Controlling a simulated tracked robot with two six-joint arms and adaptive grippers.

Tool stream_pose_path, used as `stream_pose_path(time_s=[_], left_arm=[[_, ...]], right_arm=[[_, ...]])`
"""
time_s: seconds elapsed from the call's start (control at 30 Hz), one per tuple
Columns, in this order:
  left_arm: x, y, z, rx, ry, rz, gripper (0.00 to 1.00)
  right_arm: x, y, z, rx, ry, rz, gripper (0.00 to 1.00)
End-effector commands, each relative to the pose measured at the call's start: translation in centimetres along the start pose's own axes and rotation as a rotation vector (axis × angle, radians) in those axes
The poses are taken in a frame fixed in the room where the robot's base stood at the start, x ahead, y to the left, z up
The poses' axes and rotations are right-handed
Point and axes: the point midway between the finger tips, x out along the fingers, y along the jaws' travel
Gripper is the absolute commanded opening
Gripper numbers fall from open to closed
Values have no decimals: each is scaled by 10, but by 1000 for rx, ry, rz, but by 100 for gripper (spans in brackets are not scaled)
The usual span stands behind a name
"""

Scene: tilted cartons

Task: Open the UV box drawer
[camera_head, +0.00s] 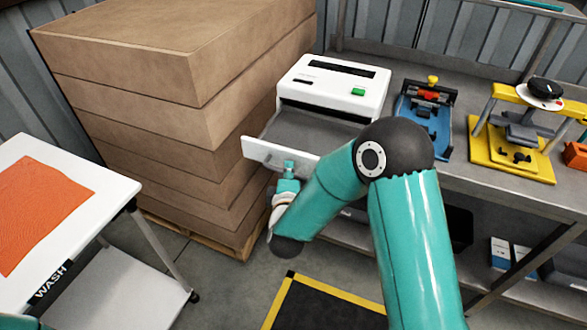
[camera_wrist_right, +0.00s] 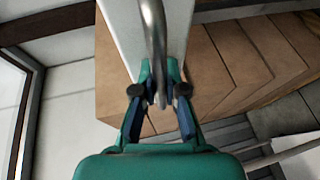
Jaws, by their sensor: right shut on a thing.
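The white UV box (camera_head: 337,80) sits on the grey bench, with a dark strip and a green button on its face. Its drawer (camera_head: 305,128) stands out from the body, its grey inside showing. The white drawer front (camera_head: 262,150) faces the aisle and also shows in the right wrist view (camera_wrist_right: 120,30). My right gripper (camera_head: 289,166) is at the drawer front, partly hidden by my arm. In the wrist view the right gripper (camera_wrist_right: 157,98) is shut on the metal drawer handle (camera_wrist_right: 152,35). My left gripper is not in view.
Stacked cartons (camera_head: 190,110) stand close to the drawer's left. A white WASH table (camera_head: 75,190) with an orange cloth (camera_head: 38,210) is at the left. A blue fixture (camera_head: 425,115) and a yellow press (camera_head: 512,150) stand on the bench to the right.

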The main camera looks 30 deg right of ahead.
Motion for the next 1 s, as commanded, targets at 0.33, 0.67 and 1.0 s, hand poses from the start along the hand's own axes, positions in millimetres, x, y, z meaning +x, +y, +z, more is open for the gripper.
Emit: stream_pose_path(time_s=[0.33,0.67,1.0], left_arm=[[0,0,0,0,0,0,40],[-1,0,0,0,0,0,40],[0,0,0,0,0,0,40]], right_arm=[[-1,-2,-1,-2,5,-5,37],[-10,-1,-1,-2,4,-4,37],[-60,-2,-1,-3,6,-6,37]])
